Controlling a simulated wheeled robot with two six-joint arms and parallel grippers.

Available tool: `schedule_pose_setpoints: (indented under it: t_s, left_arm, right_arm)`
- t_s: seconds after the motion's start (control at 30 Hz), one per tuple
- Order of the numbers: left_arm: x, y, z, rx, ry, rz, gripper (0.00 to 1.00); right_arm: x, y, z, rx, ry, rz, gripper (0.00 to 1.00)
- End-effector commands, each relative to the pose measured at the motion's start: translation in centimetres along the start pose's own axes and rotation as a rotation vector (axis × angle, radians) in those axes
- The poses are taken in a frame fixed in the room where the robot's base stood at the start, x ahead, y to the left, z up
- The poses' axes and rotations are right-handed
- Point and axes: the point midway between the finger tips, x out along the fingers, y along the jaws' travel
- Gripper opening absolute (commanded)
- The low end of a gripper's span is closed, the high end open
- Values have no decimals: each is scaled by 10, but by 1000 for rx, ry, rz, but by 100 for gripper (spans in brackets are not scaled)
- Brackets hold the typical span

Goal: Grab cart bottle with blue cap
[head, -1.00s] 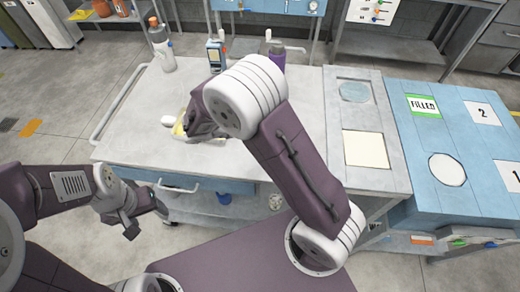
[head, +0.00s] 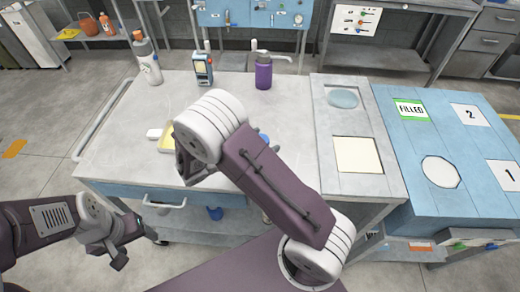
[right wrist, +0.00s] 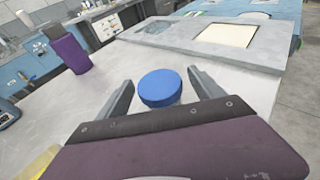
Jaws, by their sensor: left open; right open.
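A round blue cap (right wrist: 160,88) shows in the right wrist view, seen from above; the bottle body under it is hidden. In the head view a small piece of blue (head: 263,137) shows past my right forearm on the cart top (head: 235,95). My right gripper (right wrist: 161,77) is open, with its fingers on either side of the blue cap and visible gaps to it; the forearm hides these fingers in the head view. My left gripper (head: 135,248) is open and empty, low in front of the cart's left side.
A purple bottle (head: 263,72), a white bottle (head: 148,62) and a small teal device (head: 203,68) stand at the cart's back. A yellow tray (head: 166,141) lies left of my right arm. A grey panel (head: 352,118) and blue table (head: 430,130) adjoin on the right.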

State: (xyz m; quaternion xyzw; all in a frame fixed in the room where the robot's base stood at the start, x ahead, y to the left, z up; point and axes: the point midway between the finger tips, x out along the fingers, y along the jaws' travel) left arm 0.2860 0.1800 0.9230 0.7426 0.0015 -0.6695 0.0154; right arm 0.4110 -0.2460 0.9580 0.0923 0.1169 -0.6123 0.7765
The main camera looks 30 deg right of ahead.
Motion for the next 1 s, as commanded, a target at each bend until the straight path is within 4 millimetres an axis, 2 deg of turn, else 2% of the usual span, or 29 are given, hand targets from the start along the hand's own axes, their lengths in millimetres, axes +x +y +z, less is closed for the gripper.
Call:
schedule_pose_setpoints:
  t_s: [0.03, 0.13, 0.37, 0.5, 0.57, 0.6, 0.87, 1.0]
  left_arm:
    - [-1, 0, 0, 0, 0, 0, 67]
    - [-1, 0, 0, 0, 0, 0, 67]
    - [-1, 0, 0, 0, 0, 0, 67]
    - [-1, 0, 0, 0, 0, 0, 67]
    - [-1, 0, 0, 0, 0, 0, 67]
    - [-1, 0, 0, 0, 0, 0, 67]
    - [-1, 0, 0, 0, 0, 0, 67]
    - [-3, 0, 0, 0, 0, 0, 67]
  right_arm:
    - [9, -1, 0, -2, -1, -4, 77]
    - [20, -1, 0, -1, -1, -2, 77]
    - [21, 0, 0, 0, 0, 0, 77]
    - [21, 0, 0, 0, 0, 0, 38]
    - [21, 0, 0, 0, 0, 0, 21]
    - [21, 0, 0, 0, 0, 0, 17]
    - [20, 0, 2, 0, 0, 0, 16]
    - [16, 0, 16, 3, 0, 1, 16]
